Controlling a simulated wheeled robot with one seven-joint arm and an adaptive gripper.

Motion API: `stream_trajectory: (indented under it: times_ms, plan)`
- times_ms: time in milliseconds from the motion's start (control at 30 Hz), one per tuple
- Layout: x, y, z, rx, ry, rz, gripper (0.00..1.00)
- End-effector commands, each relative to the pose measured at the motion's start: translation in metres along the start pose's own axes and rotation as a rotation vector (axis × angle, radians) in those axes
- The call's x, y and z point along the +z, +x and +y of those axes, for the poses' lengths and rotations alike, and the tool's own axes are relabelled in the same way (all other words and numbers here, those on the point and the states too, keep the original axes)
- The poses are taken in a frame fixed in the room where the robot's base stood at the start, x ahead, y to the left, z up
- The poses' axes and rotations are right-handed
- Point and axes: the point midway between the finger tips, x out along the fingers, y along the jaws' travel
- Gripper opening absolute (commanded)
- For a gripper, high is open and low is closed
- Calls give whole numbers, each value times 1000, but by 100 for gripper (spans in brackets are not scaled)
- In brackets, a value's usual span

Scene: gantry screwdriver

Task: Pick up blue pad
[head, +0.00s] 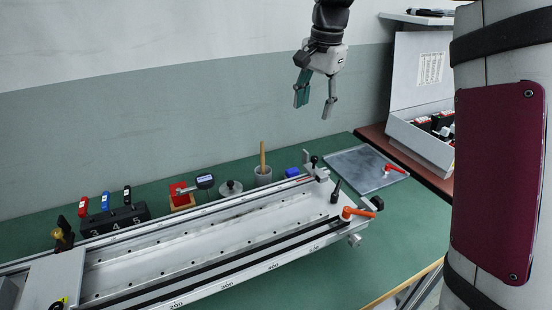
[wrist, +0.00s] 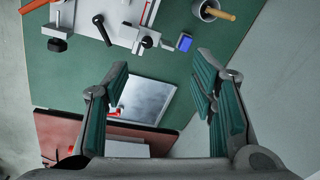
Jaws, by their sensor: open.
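The blue pad (head: 292,172) is a small blue block on the green table, just behind the rail of the gantry, near its right end. My gripper (head: 316,103) is open and empty, high above the table and up and to the right of the pad. In the wrist view my gripper (wrist: 162,110) has its two teal-padded fingers spread wide, with nothing between them.
A grey cup with a wooden handle (head: 263,176) stands just left of the pad. The metal gantry rail (head: 210,245) with an orange lever (head: 358,212) lies in front. A grey plate (head: 350,165) lies at right. An open case (head: 420,110) stands farther right.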

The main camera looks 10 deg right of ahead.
Motion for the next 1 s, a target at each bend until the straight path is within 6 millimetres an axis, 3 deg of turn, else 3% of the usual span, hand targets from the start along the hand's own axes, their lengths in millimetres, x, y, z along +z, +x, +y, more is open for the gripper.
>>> stream_trajectory:
  times_ms: [33,200,400,600,1000]
  plan:
    - [-12,27,-16,18,39,-6,52]
    - [-40,96,-55,69,188,-16,52]
    - [-58,161,-84,116,312,-14,52]
    - [-62,186,-93,133,358,-13,52]
    - [-60,252,-85,135,361,-14,52]
